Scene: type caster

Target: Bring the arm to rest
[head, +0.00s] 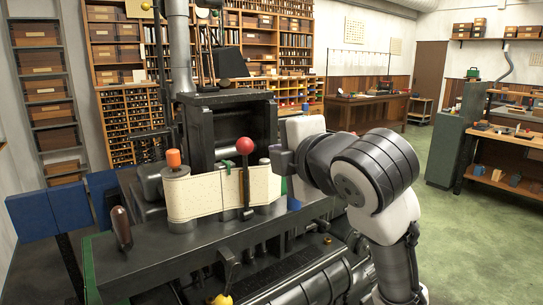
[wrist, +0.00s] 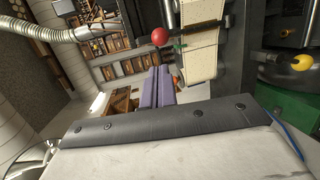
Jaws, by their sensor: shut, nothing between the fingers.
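My arm reaches in from the lower right of the head view, its dark-and-white joints bent. My gripper (head: 281,160) points left, just right of a red ball knob (head: 245,146) on an upright lever. In the wrist view its two purple-grey fingers (wrist: 157,88) lie side by side, shut with nothing between them. The red knob (wrist: 159,36) shows above the fingertips there. I cannot tell the exact gap between fingers and lever.
A dark casting machine (head: 231,124) fills the middle, with a cream panel (head: 191,197) and an orange-topped post (head: 173,159). Shelves of boxes line the back wall. A workbench (head: 367,112) stands behind. Green floor (head: 455,235) is open at the right.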

